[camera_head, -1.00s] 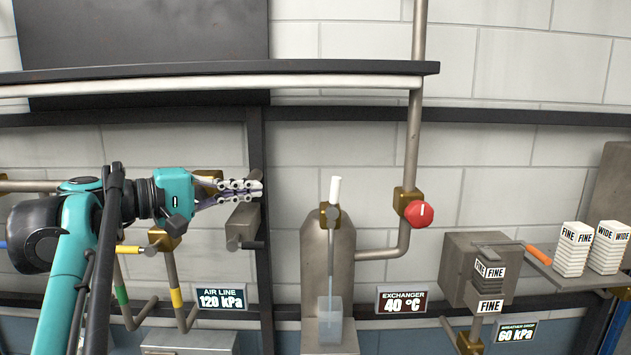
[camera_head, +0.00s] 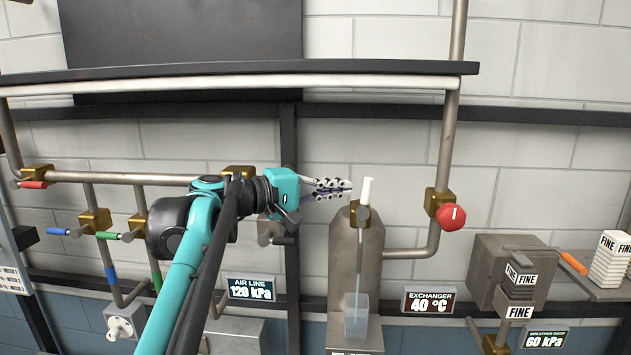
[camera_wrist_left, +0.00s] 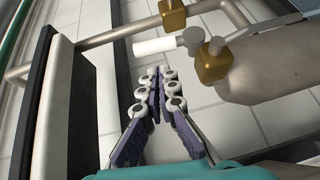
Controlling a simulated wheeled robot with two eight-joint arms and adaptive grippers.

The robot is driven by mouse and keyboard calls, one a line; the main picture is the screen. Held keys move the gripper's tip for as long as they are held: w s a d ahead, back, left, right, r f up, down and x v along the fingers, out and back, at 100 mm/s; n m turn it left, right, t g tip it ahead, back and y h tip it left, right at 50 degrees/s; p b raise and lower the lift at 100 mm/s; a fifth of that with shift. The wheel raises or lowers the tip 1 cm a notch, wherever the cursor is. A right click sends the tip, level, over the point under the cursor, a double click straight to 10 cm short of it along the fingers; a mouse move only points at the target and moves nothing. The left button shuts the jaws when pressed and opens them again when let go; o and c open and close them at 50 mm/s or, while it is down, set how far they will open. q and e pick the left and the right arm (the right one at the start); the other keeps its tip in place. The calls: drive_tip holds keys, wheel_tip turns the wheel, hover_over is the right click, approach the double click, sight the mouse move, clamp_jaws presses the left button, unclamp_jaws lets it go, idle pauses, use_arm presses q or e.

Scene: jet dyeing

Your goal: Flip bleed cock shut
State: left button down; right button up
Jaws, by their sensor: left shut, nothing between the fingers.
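The bleed cock is a small brass valve (camera_head: 359,217) with a white handle (camera_head: 367,190) that stands nearly upright, on the front of a grey metal vessel (camera_head: 343,245). A thin clear tube runs down from it into a clear cup (camera_head: 356,317). In the left wrist view the white handle (camera_wrist_left: 155,46) lies just beyond the fingertips, beside its brass body (camera_wrist_left: 214,60). My left gripper (camera_head: 347,189) is shut and empty, its tips just left of the handle; contact cannot be told. It also shows in the left wrist view (camera_wrist_left: 160,74). My right gripper is not in view.
A red knob (camera_head: 451,217) sits on the pipe to the right. A long shelf rail (camera_head: 240,80) runs above the arm. Coloured levers, such as a red one (camera_head: 33,185), are at the left. A grey box (camera_head: 500,268) with FINE labels stands right.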

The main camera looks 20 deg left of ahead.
use_arm(q)
drive_tip(key=shift+s+d, duration=0.1)
drive_tip(key=shift+d, duration=0.7)
drive_tip(key=shift+d, duration=0.1)
drive_tip(key=shift+w+d+r+p, duration=0.15)
drive_tip(key=shift+w+r+p, duration=0.05)
drive_tip(key=shift+p, duration=0.1)
